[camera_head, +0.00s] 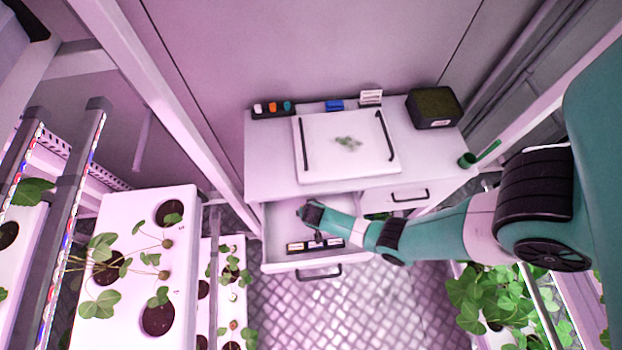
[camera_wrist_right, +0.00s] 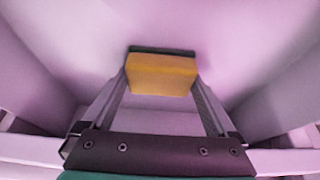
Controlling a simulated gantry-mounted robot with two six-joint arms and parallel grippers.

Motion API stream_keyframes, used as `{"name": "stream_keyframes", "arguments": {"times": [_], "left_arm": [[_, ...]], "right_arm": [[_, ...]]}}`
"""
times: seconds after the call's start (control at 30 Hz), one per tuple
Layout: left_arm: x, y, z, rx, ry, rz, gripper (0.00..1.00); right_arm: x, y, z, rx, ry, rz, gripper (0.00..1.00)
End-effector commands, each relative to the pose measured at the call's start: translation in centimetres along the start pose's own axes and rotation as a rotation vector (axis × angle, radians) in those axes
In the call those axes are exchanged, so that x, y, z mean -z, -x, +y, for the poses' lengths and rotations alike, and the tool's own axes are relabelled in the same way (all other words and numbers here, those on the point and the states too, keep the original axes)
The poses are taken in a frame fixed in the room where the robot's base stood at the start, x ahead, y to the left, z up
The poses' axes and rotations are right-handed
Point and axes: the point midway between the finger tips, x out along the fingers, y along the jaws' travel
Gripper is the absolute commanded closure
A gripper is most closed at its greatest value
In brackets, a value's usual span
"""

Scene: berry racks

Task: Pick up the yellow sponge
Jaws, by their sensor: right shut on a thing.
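The yellow sponge (camera_wrist_right: 161,75) shows in the right wrist view, a block with a dark green layer along its far edge. It sits between the fingertips of my right gripper (camera_wrist_right: 160,88), which is shut on it. White drawer walls surround it; I cannot tell whether it touches the drawer floor. In the head view my right arm reaches in from the right, and my right gripper (camera_head: 308,212) is over the open drawer (camera_head: 280,228). The sponge is hidden there by my wrist. My left gripper is not in view.
The white desk (camera_head: 270,165) above the drawer holds a tray (camera_head: 330,165) with leaves, a dark box (camera_head: 434,107), a blue item (camera_head: 334,105) and a green cup (camera_head: 467,160). Small labelled items (camera_head: 315,244) lie at the drawer's front. Plant racks (camera_head: 150,215) stand at left.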

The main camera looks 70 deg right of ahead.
Motion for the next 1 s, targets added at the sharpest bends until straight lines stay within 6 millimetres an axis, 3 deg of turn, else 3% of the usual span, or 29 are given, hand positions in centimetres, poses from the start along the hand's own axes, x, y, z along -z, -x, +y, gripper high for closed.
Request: {"name": "stream_keyframes", "arguments": {"times": [0.17,0.33,0.6,0.7,0.83,1.0], "left_arm": [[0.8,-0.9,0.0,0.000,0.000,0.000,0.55],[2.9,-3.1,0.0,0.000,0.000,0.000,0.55],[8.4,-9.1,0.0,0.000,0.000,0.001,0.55],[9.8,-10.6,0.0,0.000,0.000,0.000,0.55],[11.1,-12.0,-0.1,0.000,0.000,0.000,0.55],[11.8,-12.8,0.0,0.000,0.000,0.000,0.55]], "right_arm": [[0.5,1.2,0.0,0.000,0.000,0.000,0.60],[1.6,3.9,0.0,0.000,0.000,0.000,0.60],[-0.7,11.8,-0.2,0.001,0.009,-0.001,0.60],[-3.1,14.0,-0.2,0.001,0.015,-0.002,0.60],[-5.6,16.1,-0.4,0.001,0.013,0.000,0.60],[-7.5,17.3,-0.5,0.001,0.004,0.000,0.60]]}}
